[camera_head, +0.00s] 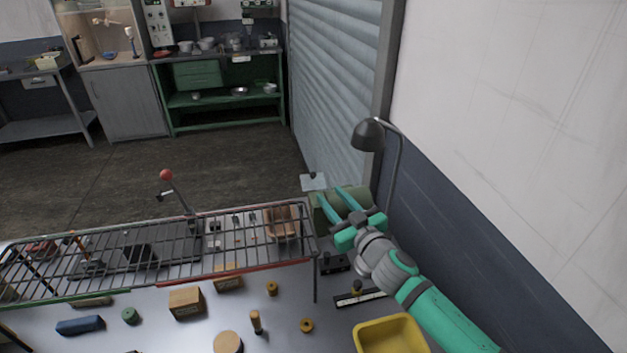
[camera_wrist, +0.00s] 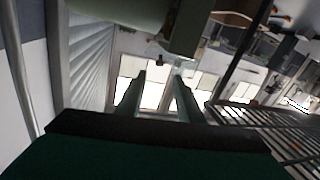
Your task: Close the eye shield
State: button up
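The eye shield appears to be the small pale, see-through plate (camera_head: 313,181) at the left end of a green machine (camera_head: 357,196), at the table's far right corner. The plate stands out to the left of the machine body. My gripper (camera_head: 336,197) is over the machine, its two teal fingers spread and pointing towards the plate. In the wrist view my gripper (camera_wrist: 158,92) is open with nothing between its fingers. The green machine (camera_wrist: 125,12) fills the upper part there, and the shield cannot be made out clearly. My gripper hides part of the machine.
A wire rack (camera_head: 160,255) stands left of my gripper over the table. A black lamp (camera_head: 369,135) rises behind the machine, close to the shutter and wall on the right. A yellow bin (camera_head: 390,330) and several small wooden parts lie in front.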

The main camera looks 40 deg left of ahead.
aim_at(315, 176)
jog(key=x, duration=0.9)
jog(key=shift+a+r, duration=0.1)
jog(key=shift+c, duration=0.4)
grip_shut()
